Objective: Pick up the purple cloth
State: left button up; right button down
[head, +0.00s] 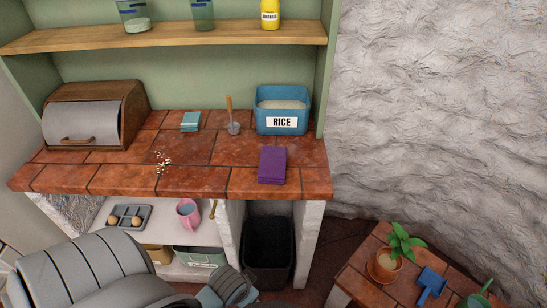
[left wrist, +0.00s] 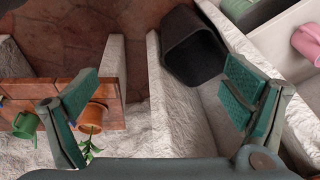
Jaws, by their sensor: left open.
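The purple cloth (head: 272,165) lies folded flat on the red tiled counter (head: 215,150), near its front edge and right end, in front of the blue rice bin. It is not visible in the left wrist view. My left gripper (left wrist: 165,108) is open and empty in the left wrist view, its two green-padded fingers spread wide apart. Below it in that view are the floor, a black bin and white walls. In the head view my left arm comes in low at the bottom, below the counter; its fingertips cannot be made out there. My right gripper is not in view.
The rice bin (head: 281,112), a scoop (head: 233,127), a teal cloth (head: 190,122) and a bread box (head: 95,115) stand along the counter's back. Crumbs (head: 162,161) lie left of centre. A shelf (head: 170,36) hangs above. A black bin (head: 268,250) stands below.

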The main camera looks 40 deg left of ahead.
pick_arm(q)
jog(key=w+r+p, duration=0.1)
jog(key=w+r, duration=0.3)
jog(key=r, duration=0.3)
jog(key=n+y+p, duration=0.1)
jog(key=n+y, duration=0.1)
jog(key=n, duration=0.5)
send_near(273, 161)
jog(key=shift+t, duration=0.4)
jog(key=x, duration=0.3)
jog(key=b+x, duration=0.1)
jog(key=x, duration=0.2)
jog(key=s+x, duration=0.1)
jog(key=x, duration=0.2)
jog(key=shift+w+a+f+b, duration=0.1)
jog(key=shift+w+f+b, duration=0.05)
jog(key=shift+f+b, duration=0.25)
jog(key=shift+r, duration=0.15)
jog(key=c, duration=1.3)
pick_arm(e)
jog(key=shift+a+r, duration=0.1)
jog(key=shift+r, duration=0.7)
pick_arm(q)
jog(key=shift+o, duration=0.2)
notch_tip(273, 161, up, 20)
jog(key=p, duration=0.1)
jog(key=shift+h, duration=0.3)
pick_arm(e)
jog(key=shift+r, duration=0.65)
